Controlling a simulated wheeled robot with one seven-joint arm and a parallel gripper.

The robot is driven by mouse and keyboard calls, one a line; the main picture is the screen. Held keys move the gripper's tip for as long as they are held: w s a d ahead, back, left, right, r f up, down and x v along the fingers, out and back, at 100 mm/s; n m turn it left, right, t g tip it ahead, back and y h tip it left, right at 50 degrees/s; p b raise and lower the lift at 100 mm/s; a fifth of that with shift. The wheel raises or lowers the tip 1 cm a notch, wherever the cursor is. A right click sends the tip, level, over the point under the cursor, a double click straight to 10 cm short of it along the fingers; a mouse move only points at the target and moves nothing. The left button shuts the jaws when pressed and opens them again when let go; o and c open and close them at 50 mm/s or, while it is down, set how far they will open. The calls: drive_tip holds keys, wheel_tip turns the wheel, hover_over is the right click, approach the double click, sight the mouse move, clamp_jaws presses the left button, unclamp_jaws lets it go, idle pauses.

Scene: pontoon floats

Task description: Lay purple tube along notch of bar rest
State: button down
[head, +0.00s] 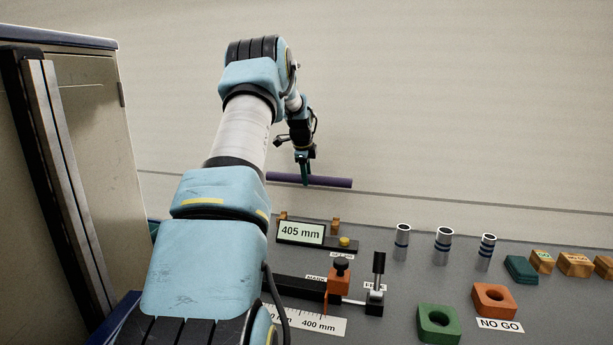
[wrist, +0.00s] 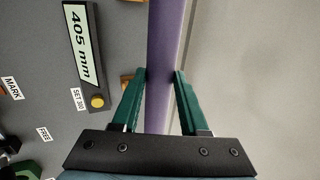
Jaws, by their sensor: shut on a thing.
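The purple tube (head: 330,182) is held up level in the air beyond the back of the bench in the head view. My gripper (head: 305,180) is shut on it near its middle. In the wrist view the purple tube (wrist: 167,35) runs up the picture between the green fingers of my gripper (wrist: 163,76). Two small wooden blocks, which look like the bar rest (head: 335,226), stand behind the 405 mm display. Parts of the bar rest (wrist: 127,82) show beside the tube in the wrist view. Its notches are too small or hidden to make out. The tube is apart from it.
The 405 mm display (head: 301,232) with a yellow button stands in front of the blocks. Several metal cylinders (head: 443,240) stand to the right. An orange clamp (head: 339,285) and a ruler are nearer. Green (head: 438,322) and orange (head: 494,299) ring blocks lie at front right. A cabinet (head: 75,130) is at left.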

drive_tip(key=shift+r, duration=0.1)
wheel_tip(320, 180, down, 9)
drive_tip(key=b, duration=0.4)
drive_tip(key=shift+b, duration=0.35)
idle(0.3)
drive_tip(key=shift+f+b, duration=1.1)
drive_tip(key=shift+f, duration=1.3)
idle(1.4)
drive_tip(key=shift+c, duration=1.8)
unclamp_jaws()
drive_tip(key=shift+s, duration=0.1)
drive_tip(key=b+v, duration=0.3)
drive_tip(key=v, duration=0.7)
drive_tip(key=shift+r, duration=0.35)
drive_tip(key=shift+s+a, duration=0.1)
